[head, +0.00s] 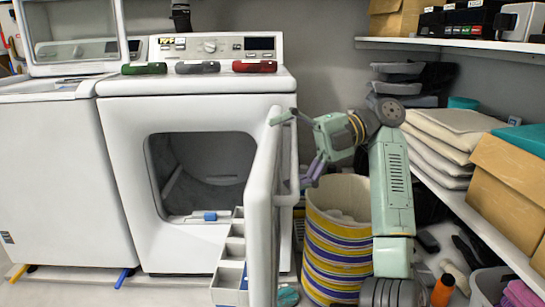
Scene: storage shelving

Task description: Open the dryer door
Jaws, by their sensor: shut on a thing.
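The white dryer (180,120) stands in the middle of the head view with its front opening (205,165) exposed. The dryer door (262,205) is swung wide open to the right and shows nearly edge-on. My gripper (298,148) is at the door's upper outer part, with one finger by the top edge and a purple-grey finger on the right side. It is shut on the door; the exact contact is partly hidden.
A striped basket (337,240) stands close right of the door. A white compartment bin (230,262) is by its lower left side. Shelves (470,205) with folded cloths (445,140) and boxes (510,180) line the right. An open washer (60,170) is left.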

